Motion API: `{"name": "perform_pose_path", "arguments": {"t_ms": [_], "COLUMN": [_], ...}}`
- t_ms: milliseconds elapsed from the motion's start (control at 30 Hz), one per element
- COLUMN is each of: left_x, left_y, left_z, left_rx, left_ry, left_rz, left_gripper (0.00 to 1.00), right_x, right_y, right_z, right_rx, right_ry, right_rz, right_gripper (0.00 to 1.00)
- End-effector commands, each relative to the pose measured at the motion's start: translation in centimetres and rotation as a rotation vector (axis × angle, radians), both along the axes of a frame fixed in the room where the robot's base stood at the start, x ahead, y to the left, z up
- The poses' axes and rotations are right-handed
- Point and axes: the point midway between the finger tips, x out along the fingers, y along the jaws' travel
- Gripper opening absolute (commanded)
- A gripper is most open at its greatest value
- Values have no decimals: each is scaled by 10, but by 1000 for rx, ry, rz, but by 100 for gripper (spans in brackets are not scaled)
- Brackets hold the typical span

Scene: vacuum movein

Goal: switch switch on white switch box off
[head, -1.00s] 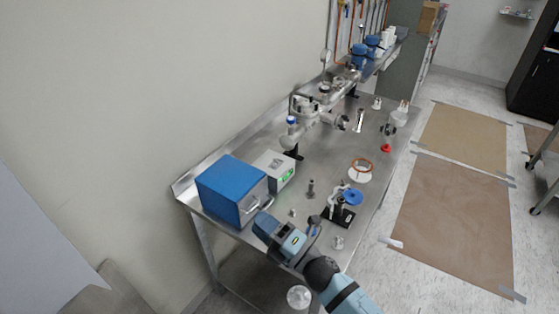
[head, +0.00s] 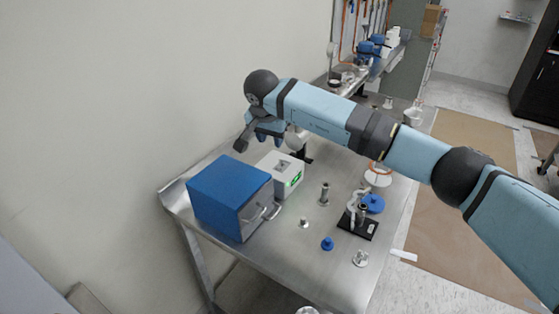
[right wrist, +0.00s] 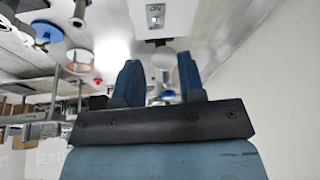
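The white switch box (head: 264,163) stands on the steel table beside the blue box. A grey switch plate (head: 283,164) is on its top, and a lit green panel (head: 296,179) is on its front. In the right wrist view the switch plate (right wrist: 155,15) shows at the top edge, beyond the fingertips; its position is too small to read. My right gripper (head: 268,140) is above and behind the white box, apart from it. Its two blue fingers are spread with nothing between them in the right wrist view (right wrist: 158,72). My left gripper is out of view.
A blue box (head: 225,190) with a metal handle stands close left of the white box. Small metal fittings, a blue knob (head: 327,243) and a black-based stand (head: 358,226) are to the right. Piping behind is partly hidden by my right arm.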

Motion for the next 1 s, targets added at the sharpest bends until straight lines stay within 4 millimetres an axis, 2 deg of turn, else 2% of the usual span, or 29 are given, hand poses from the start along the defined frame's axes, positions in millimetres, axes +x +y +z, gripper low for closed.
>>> {"name": "perform_pose_path", "arguments": {"t_ms": [67, 167, 700, 1000], "left_x": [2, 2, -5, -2], "left_y": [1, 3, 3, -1], "left_z": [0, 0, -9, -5], "left_rx": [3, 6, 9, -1], "left_ry": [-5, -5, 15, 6], "left_rz": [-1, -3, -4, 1], "left_gripper": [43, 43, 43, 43], "right_x": [6, 10, 45, 54], "right_y": [-7, -9, -24, -27], "right_z": [4, -1, -99, -119], "right_rx": [-42, -53, -47, -46], "right_ry": [-18, -21, -17, -21], "right_rz": [1, 1, -1, 1], "right_gripper": [36, 36, 36, 36]}}
